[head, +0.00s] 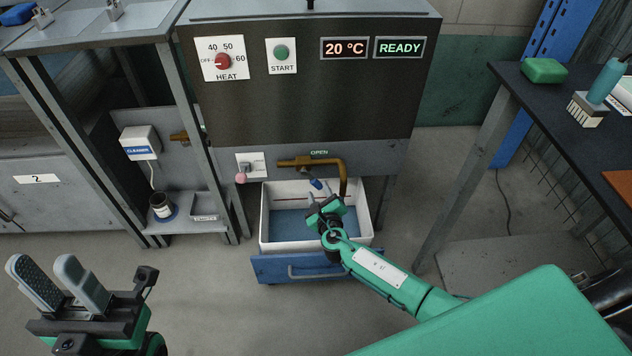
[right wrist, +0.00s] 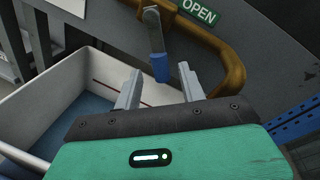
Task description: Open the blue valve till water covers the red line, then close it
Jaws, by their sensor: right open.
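The blue valve handle (head: 316,184) hangs on a metal lever from the brass pipe (head: 300,162). In the right wrist view the blue handle (right wrist: 160,68) points down between and beyond my open fingers, apart from both. My right gripper (head: 319,199) is open over the white basin (head: 264,215); it also shows in the right wrist view (right wrist: 160,84). The basin has a blue surface inside; I cannot tell if it is water. My left gripper (head: 44,266) is open and empty, low at the left.
A small pink-tipped lever (head: 241,177) sits left of the pipe. The blue drawer front (head: 285,268) is below the basin. A cabinet leg stands left, and a dark table (head: 515,85) with a green block (head: 544,70) and brush is at right.

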